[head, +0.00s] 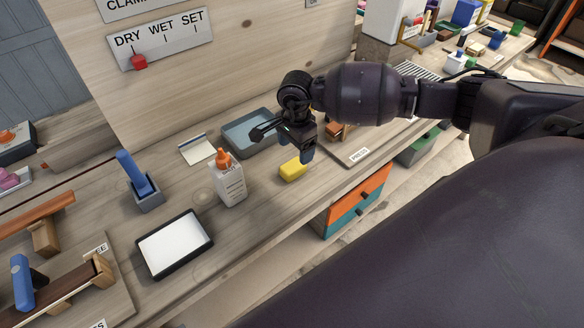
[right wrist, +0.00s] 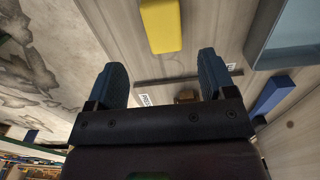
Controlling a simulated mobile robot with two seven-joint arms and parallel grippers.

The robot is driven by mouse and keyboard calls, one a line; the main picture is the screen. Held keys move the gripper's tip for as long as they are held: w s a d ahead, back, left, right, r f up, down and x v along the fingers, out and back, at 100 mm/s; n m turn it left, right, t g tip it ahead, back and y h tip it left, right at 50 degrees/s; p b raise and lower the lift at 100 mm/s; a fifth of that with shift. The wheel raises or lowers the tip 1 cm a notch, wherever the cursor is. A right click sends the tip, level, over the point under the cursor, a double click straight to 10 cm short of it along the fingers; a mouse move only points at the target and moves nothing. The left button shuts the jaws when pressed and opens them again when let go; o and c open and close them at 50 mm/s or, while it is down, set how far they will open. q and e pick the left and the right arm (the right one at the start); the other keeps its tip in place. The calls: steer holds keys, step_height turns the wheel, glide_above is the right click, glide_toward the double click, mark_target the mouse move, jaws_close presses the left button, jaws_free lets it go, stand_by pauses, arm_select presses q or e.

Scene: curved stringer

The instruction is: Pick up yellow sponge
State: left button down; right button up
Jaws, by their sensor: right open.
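The yellow sponge (head: 292,170) lies on the wooden bench, right of a white glue bottle (head: 230,182) with an orange cap. My right gripper (head: 290,143) is open and empty, just above and behind the sponge in the head view. In the right wrist view the sponge (right wrist: 161,25) shows at the top, beyond the two blue-tipped fingers (right wrist: 163,75) and roughly centred between them. No contact shows. My left gripper is in neither view.
A grey-blue tray (head: 236,139) sits behind the sponge. A white pad in a black frame (head: 174,244) and a blue-handled tool in a grey holder (head: 148,195) stand left. A labelled press board (head: 358,155) lies right. The bench's front edge is close to the sponge.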

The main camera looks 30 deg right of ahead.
mark_target(293, 165)
step_height(293, 165, down, 2)
steer(key=shift+f, duration=0.15)
steer(key=shift+w+a+f, duration=0.1)
steer(key=shift+f, duration=0.5)
step_height(293, 165, down, 3)
steer(key=shift+w+a+f+p, duration=0.15)
steer(key=shift+p, duration=0.15)
steer(key=shift+f, duration=0.45)
steer(key=shift+c, duration=0.7)
steer(key=c, duration=0.8)
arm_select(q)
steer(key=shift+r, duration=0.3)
arm_select(e)
steer(key=shift+c, duration=0.2)
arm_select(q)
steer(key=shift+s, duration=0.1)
arm_select(e)
steer(key=shift+r, duration=0.15)
